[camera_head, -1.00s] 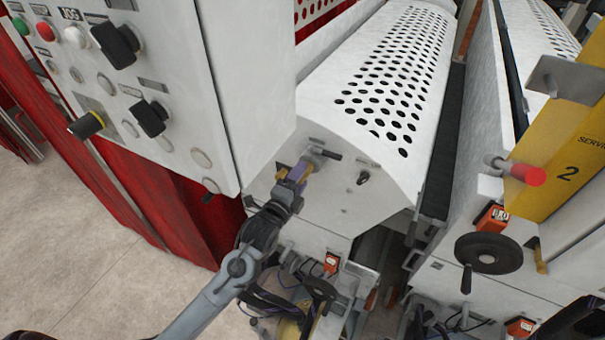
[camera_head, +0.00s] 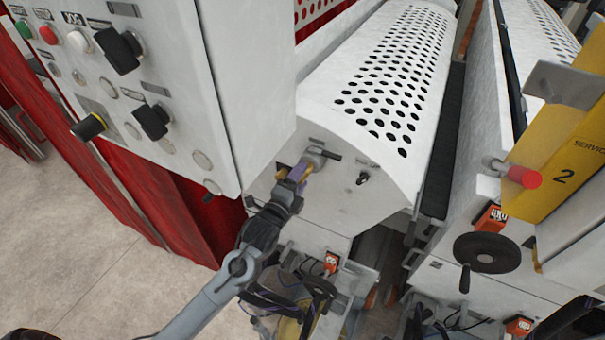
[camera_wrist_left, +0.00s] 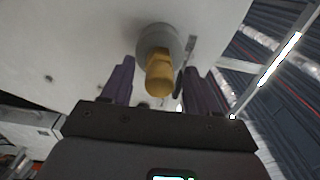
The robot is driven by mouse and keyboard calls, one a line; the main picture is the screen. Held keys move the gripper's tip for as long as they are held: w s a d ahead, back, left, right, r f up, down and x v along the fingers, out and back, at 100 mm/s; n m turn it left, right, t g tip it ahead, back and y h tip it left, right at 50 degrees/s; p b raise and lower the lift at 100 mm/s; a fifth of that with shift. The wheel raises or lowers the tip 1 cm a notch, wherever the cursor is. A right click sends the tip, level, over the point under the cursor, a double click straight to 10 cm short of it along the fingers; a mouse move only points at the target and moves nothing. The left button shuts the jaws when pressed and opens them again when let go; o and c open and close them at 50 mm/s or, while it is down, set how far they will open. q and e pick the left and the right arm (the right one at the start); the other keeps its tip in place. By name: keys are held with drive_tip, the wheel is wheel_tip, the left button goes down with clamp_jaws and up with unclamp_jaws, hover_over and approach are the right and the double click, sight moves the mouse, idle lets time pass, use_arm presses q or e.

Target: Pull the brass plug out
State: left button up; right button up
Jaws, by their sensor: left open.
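The brass plug (camera_wrist_left: 160,75) sticks out of a round grey collar (camera_wrist_left: 157,42) on the white machine end panel in the left wrist view. My left gripper (camera_wrist_left: 160,85) is open, with one purple finger on each side of the plug. Gaps show between the fingers and the plug. In the head view my left gripper (camera_head: 298,174) is at the end panel (camera_head: 330,197), and the brass plug is largely hidden by the fingers. My right gripper is not in view.
A control cabinet (camera_head: 165,85) with knobs stands at the left. A perforated white cover (camera_head: 390,80) is above. A black handwheel (camera_head: 487,252) and a red knob (camera_head: 526,175) are at the right.

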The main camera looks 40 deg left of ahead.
use_arm(q)
clamp_jaws()
idle(0.4)
drive_tip(key=shift+r, duration=0.1)
drive_tip(key=shift+s, duration=0.2)
drive_tip(key=shift+p+v, duration=1.2)
drive_tip(key=shift+v, duration=1.55)
drive_tip(key=shift+s, duration=0.25)
